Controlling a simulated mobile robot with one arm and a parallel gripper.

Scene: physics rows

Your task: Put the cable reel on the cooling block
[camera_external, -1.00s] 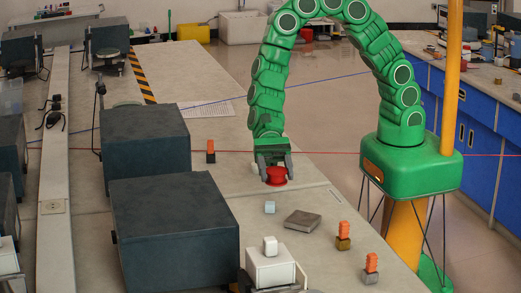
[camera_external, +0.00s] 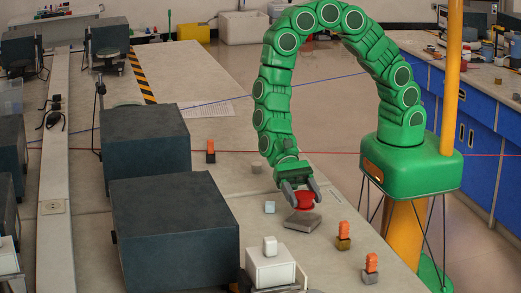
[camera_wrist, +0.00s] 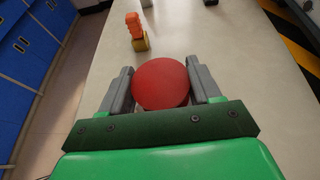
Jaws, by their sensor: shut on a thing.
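The cable reel appears to be the round red piece (camera_external: 305,201), which also shows as a red disc in the wrist view (camera_wrist: 161,84). My gripper (camera_external: 303,193) is shut on it, with one grey finger on each side; the fingers also show in the wrist view (camera_wrist: 161,74). The cooling block appears to be the flat grey slab (camera_external: 301,224) on the table. The reel is over the slab in the external view and covers its far part. I cannot tell whether the reel touches it. The slab is hidden in the wrist view.
A small pale blue cube (camera_external: 270,207) lies just left of the slab. Orange pieces on a brown base (camera_external: 343,236) and on a grey base (camera_external: 371,269) stand to the right. A white box (camera_external: 269,268) and large dark boxes (camera_external: 174,232) stand to the left.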

